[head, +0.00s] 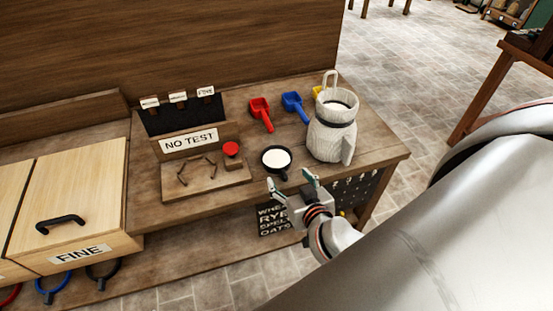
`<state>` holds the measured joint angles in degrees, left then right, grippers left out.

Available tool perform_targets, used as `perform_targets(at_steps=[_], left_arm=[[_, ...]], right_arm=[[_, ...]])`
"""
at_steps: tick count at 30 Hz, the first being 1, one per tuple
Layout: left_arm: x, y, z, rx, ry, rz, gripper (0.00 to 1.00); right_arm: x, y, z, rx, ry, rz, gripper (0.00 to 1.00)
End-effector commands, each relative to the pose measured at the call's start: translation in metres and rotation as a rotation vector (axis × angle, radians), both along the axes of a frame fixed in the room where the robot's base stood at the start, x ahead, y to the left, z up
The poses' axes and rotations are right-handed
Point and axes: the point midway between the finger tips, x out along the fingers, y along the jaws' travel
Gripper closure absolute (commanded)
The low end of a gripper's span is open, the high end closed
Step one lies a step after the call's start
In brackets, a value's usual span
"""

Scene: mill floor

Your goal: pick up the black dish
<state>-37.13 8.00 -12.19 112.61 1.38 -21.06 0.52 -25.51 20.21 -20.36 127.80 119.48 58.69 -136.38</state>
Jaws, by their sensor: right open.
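The black dish (265,165) is small and round with a white filling, and sits upright near the front edge of the wooden bench. My right gripper (292,184) is just in front of the dish, toward the bench's front edge. Its two fingers are spread and nothing is between them. One fingertip overlaps the lower edge of the dish in the picture; I cannot tell whether they touch. My left gripper is not in view.
A grey-white jug (331,137) stands close right of the dish. Red (260,112) and blue (295,105) scoops lie behind. A red button (231,149) and a "NO TEST" sign (189,140) are left. A "FINE" bin (75,205) stands far left.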

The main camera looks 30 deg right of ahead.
Motion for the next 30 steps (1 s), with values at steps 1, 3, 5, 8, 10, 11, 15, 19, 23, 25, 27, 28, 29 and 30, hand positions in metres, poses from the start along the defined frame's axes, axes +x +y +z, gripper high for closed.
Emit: perform_targets(at_steps=[1,3,5,8,10,11,15,19,23,25,27,28,29,30], left_arm=[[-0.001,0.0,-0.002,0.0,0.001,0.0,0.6],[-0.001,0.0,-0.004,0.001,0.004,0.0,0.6],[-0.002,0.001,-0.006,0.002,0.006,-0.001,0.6],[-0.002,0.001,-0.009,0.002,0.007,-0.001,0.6],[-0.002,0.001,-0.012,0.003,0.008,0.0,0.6],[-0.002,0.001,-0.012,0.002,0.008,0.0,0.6],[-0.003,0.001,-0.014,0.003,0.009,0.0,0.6],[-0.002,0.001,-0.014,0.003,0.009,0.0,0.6],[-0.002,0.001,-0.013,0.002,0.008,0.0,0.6],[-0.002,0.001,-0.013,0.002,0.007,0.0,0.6],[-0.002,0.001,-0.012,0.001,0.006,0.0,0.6],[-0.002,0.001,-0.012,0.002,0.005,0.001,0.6],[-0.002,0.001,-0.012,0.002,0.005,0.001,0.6],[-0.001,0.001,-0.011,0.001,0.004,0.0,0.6]], right_arm=[[0.006,-0.002,-0.002,0.001,-0.002,-0.003,0.36],[0.012,-0.003,-0.005,0.0,-0.002,-0.001,0.36],[0.017,-0.003,-0.008,0.002,-0.003,-0.002,0.36],[0.028,-0.005,-0.014,0.003,-0.003,-0.004,0.36],[0.038,-0.007,-0.02,0.004,-0.003,-0.004,0.36],[0.042,-0.007,-0.021,0.003,-0.004,-0.004,0.36],[0.055,-0.011,-0.026,0.001,-0.003,-0.002,0.36],[0.058,-0.011,-0.028,0.001,-0.002,0.001,0.36],[0.057,-0.011,-0.027,0.0,-0.002,0.001,0.36],[0.057,-0.011,-0.027,0.0,-0.002,0.001,0.46],[0.057,-0.011,-0.027,0.0,-0.002,0.0,0.64],[0.057,-0.012,-0.027,0.0,-0.002,0.0,0.72],[0.057,-0.012,-0.027,0.0,-0.002,0.0,0.8],[0.057,-0.012,-0.027,0.0,-0.002,0.0,0.9]])
